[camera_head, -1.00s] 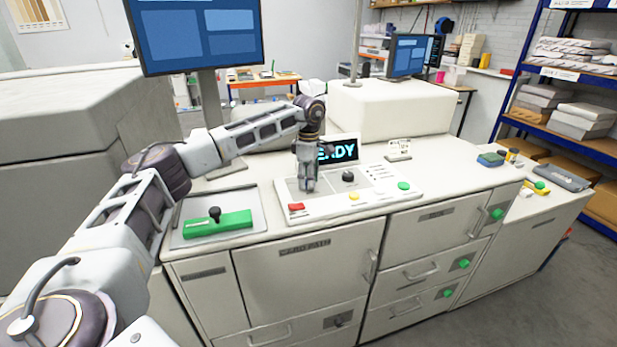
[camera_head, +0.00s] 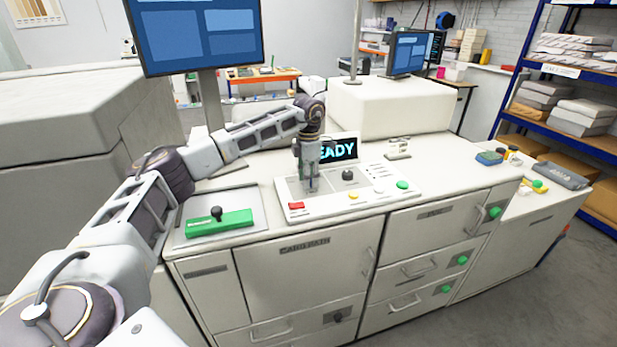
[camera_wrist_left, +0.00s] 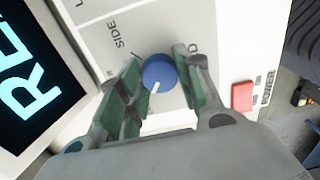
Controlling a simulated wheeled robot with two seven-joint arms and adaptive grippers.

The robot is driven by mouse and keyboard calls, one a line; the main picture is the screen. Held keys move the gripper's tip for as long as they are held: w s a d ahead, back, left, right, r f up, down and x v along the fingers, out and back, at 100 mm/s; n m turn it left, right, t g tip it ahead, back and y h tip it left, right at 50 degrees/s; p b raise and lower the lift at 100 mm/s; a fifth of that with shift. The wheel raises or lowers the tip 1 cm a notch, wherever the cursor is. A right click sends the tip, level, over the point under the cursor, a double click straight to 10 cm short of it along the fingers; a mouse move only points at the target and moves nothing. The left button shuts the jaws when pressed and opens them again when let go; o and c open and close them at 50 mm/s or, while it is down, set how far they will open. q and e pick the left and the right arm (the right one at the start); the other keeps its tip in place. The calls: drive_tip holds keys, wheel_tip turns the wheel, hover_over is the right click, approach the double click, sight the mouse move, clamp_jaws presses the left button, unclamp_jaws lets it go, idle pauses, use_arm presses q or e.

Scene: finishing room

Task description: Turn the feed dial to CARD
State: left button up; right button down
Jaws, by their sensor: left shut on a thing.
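The feed dial is a round blue knob (camera_wrist_left: 159,74) with a white pointer mark, seen between my left fingers in the left wrist view. The mark points down and slightly left in that view. Printed letters "SIDE" show beside the knob; another label is mostly hidden behind a finger, with only a "D" showing. My left gripper (camera_head: 310,189) points down onto the white control panel (camera_head: 330,207) and is shut on the knob (camera_wrist_left: 158,85). In the head view the gripper hides the knob. My right gripper is in neither view.
A red button (camera_head: 296,206), a black knob (camera_head: 348,175), a yellow button (camera_head: 353,195) and a green button (camera_head: 402,185) sit on the panel. A display (camera_head: 338,149) partly reading "READY" stands behind. A green block with a black knob (camera_head: 219,222) lies left.

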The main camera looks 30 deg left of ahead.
use_arm(q)
drive_tip(key=shift+r, duration=0.1)
drive_tip(key=o, duration=1.1)
drive_tip(key=shift+c, duration=0.2)
drive_tip(key=shift+r, duration=0.1)
wheel_tip(320, 180, up, 12)
idle(0.6)
